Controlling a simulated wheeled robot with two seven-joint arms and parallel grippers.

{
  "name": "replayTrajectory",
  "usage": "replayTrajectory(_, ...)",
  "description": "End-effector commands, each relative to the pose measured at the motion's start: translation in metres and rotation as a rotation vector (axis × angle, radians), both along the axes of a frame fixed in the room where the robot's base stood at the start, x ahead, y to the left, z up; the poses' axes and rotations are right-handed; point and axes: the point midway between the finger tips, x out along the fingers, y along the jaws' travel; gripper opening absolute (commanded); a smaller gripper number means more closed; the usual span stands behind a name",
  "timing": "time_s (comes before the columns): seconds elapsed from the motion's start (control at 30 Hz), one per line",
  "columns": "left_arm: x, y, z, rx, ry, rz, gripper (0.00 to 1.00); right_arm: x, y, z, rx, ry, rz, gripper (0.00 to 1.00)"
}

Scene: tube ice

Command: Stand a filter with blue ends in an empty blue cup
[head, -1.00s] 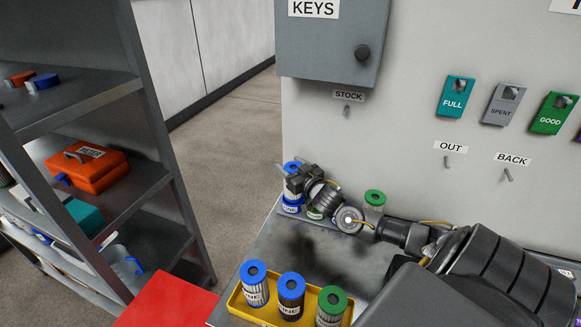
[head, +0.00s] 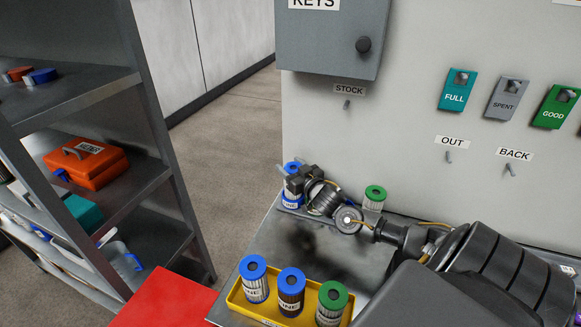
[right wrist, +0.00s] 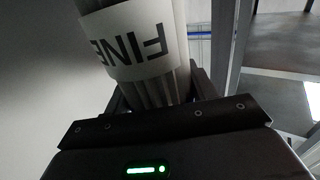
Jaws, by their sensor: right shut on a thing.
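My right gripper (head: 292,183) is shut on a filter with blue ends (head: 291,168) at the back left of the grey bench. The filter looks roughly upright. Its blue top shows above the jaws, and part of a label and a blue band show below. In the right wrist view the held filter (right wrist: 150,45) shows a white FINE label, upside down, and grey pleats. The gripper hides the filter's middle. I cannot tell whether its lower end is inside a blue cup. My left gripper is not in view.
A yellow tray (head: 240,306) at the bench front holds two blue-ended filters (head: 254,280) and a green-ended one (head: 331,303). Another green-topped filter (head: 375,198) stands by the wall. A shelf (head: 140,190) with an orange case (head: 87,163) is left. The bench middle is clear.

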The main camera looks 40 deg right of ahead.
Motion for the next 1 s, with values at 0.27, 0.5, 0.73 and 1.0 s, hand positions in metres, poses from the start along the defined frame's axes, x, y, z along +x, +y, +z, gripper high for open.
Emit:
replayTrajectory(0.27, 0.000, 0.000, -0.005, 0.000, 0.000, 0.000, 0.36, 0.000, 0.000, -0.008, 0.000, 0.000, -0.001, 0.19)
replayTrajectory(0.5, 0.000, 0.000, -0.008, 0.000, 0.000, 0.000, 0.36, 0.000, 0.000, -0.014, 0.001, 0.000, -0.001, 0.19)
replayTrajectory(0.73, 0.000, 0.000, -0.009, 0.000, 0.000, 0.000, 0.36, 0.000, 0.000, -0.016, 0.000, 0.000, -0.001, 0.19)
replayTrajectory(1.0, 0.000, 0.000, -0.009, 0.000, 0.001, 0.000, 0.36, 0.000, 0.000, -0.016, 0.000, 0.000, -0.001, 0.67)
